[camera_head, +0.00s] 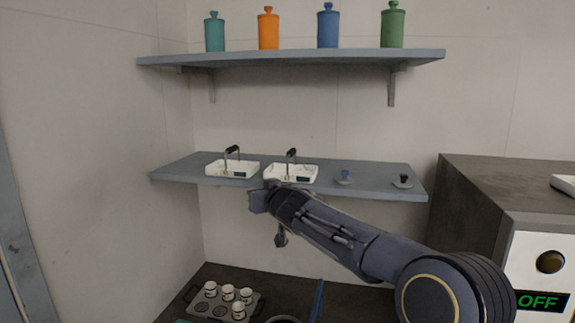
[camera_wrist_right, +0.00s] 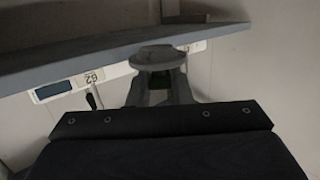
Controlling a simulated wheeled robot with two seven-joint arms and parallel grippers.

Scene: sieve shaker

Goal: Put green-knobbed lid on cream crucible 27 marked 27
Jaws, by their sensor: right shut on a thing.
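My right gripper (camera_head: 262,200) is at the front edge of the middle shelf, below the right white unit. In the right wrist view, the gripper (camera_wrist_right: 160,88) is shut on the dark green knob (camera_wrist_right: 160,79) of a grey round lid (camera_wrist_right: 158,57). The lid cannot be made out in the head view. Several cream crucibles with dark marks, one of them here (camera_head: 228,292), stand on a grey tray (camera_head: 219,300) low at the left. Their numbers are too small to read, so I cannot tell which is 27. My left gripper is not in view.
Coloured jars (camera_head: 268,30) stand on the top shelf. A dark cabinet (camera_head: 470,200) stands right.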

